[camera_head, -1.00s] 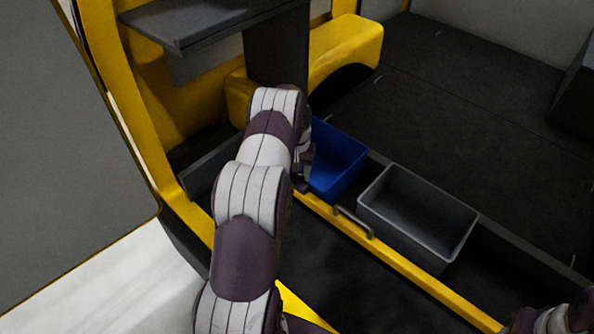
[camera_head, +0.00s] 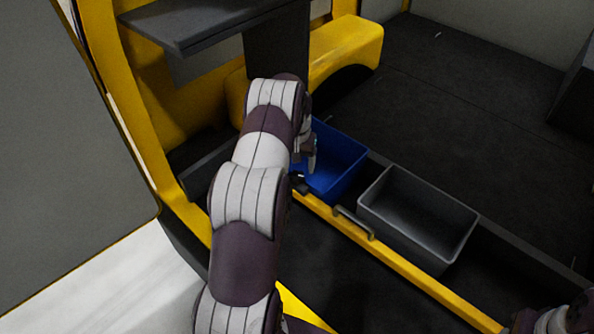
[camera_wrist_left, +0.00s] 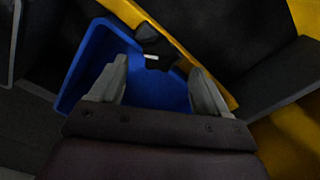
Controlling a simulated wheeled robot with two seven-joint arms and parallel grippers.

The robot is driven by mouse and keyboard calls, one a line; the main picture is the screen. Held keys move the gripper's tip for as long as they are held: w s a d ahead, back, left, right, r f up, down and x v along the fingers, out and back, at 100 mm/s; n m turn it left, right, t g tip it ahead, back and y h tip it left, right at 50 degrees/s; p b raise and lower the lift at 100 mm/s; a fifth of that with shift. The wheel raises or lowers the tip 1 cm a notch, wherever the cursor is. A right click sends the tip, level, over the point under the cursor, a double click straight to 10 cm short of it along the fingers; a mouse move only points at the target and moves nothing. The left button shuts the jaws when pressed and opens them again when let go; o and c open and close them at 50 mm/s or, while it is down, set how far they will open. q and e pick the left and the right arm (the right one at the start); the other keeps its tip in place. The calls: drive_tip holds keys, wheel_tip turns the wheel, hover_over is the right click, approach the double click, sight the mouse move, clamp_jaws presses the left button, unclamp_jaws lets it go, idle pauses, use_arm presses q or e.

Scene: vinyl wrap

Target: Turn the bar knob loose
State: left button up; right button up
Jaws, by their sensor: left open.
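The bar knob (camera_wrist_left: 152,41) is a small black knob on the yellow bar, with a pale mark at one end. In the head view, the knob (camera_head: 299,184) shows as a small dark shape beside my left arm. My left gripper (camera_wrist_left: 158,72) is open, its two grey fingers spread apart with nothing between them. In the wrist view the knob lies just beyond the fingertips, toward the upper middle. In the head view my left gripper (camera_head: 309,156) is partly hidden by its arm, above the blue bin. My right gripper is not visible; only part of my right arm shows at the lower right.
The blue bin (camera_head: 347,180) stands behind the yellow bar (camera_head: 404,262). A grey bin (camera_head: 462,243) stands to its right. A grey handle (camera_head: 354,222) sticks up from the bar. A dark shelf (camera_head: 205,28) overhangs at the upper left.

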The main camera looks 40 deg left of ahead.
sight(297, 174)
use_arm(q)
wheel_tip(297, 174, up, 9)
drive_tip(key=p, duration=0.1)
idle(0.4)
drive_tip(key=s+d+r+m+p, duration=0.2)
drive_tip(key=s+d+r, duration=0.3)
drive_tip(key=s+d, duration=0.5)
drive_tip(key=s+d+r+m+t+p, duration=0.1)
drive_tip(key=s+d+r+m+p, duration=0.2)
drive_tip(key=s+d+r, duration=0.3)
drive_tip(key=s+d, duration=0.4)
drive_tip(key=d, duration=0.4)
drive_tip(key=shift+s+d, duration=0.15)
drive_tip(key=shift+s, duration=0.2)
